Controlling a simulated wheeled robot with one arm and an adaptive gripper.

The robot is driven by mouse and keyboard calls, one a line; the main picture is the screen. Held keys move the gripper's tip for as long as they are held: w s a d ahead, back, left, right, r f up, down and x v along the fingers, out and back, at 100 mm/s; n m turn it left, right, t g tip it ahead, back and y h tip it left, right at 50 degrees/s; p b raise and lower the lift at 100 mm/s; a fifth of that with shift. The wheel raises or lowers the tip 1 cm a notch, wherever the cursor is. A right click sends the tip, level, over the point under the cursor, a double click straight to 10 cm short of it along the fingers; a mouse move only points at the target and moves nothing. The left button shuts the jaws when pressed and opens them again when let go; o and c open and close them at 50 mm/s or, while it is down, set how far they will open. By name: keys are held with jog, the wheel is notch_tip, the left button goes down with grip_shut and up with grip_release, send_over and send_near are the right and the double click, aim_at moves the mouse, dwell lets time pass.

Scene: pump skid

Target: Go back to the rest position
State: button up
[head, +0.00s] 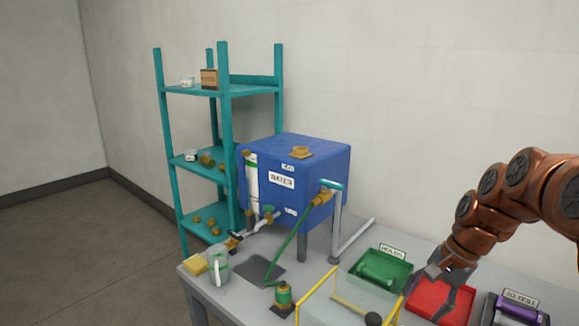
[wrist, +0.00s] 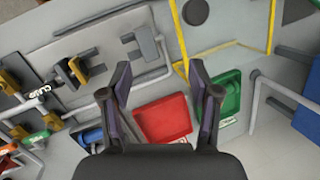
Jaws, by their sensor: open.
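My gripper (head: 448,298) hangs at the end of my copper-coloured arm in the head view, at the lower right, in front of the red tray (head: 425,296). In the wrist view my gripper (wrist: 160,72) has its two dark fingers spread apart with nothing between the tips. The red tray (wrist: 163,118) shows between the fingers and looks empty in the part I see. In the head view my fingers hide part of this tray.
A green tray (head: 389,285) lies left of my gripper and a tray labelled TO TEST (head: 520,298) lies right. A blue tank (head: 325,170), a grey pipe (head: 350,240) and a yellow-edged clear guard (head: 316,296) stand on the bench. A teal shelf (head: 225,130) stands behind.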

jog(key=s+a+n+g+h, duration=0.2)
jog(key=s+a+n, duration=0.4)
jog(key=s+a, duration=0.45)
jog(key=s+f+n, duration=0.2)
jog(key=s, duration=0.6)
jog(key=s+f+n+h, duration=0.1)
jog(key=s+f+n, duration=0.1)
jog(key=s, duration=0.6)
jog(key=shift+s+d+f+n+g+h, duration=0.3)
jog(key=shift+f+n, duration=0.1)
jog(key=shift+f, duration=0.15)
